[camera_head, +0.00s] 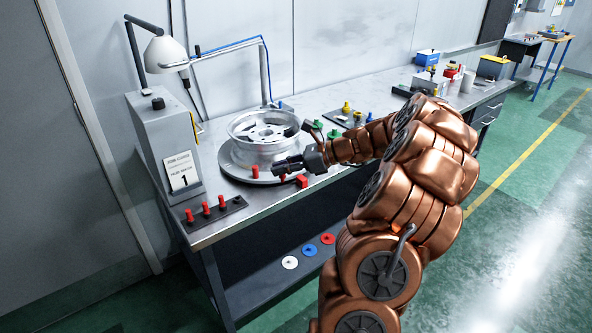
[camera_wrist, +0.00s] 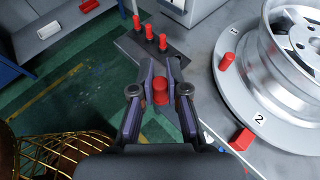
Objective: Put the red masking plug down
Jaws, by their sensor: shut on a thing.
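My gripper (camera_head: 280,166) is over the front of the round turntable plate. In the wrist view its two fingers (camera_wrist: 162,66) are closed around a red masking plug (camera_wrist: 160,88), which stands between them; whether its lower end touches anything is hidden. Three more red plugs (camera_wrist: 150,32) stand in a dark rack (camera_wrist: 133,45) beyond the fingertips; the rack (camera_head: 235,206) lies at the bench's front left corner in the head view. Another red plug (camera_wrist: 227,62) stands on the turntable (camera_wrist: 222,90), beside the wheel (camera_wrist: 285,70).
A red block (camera_wrist: 241,139) sits at the turntable's edge, close to my gripper's right. A grey box with a numbered card (camera_head: 180,171) stands behind the rack. Green, yellow and blue parts (camera_head: 346,110) lie farther right. White, blue and red discs (camera_head: 309,250) mark the lower shelf.

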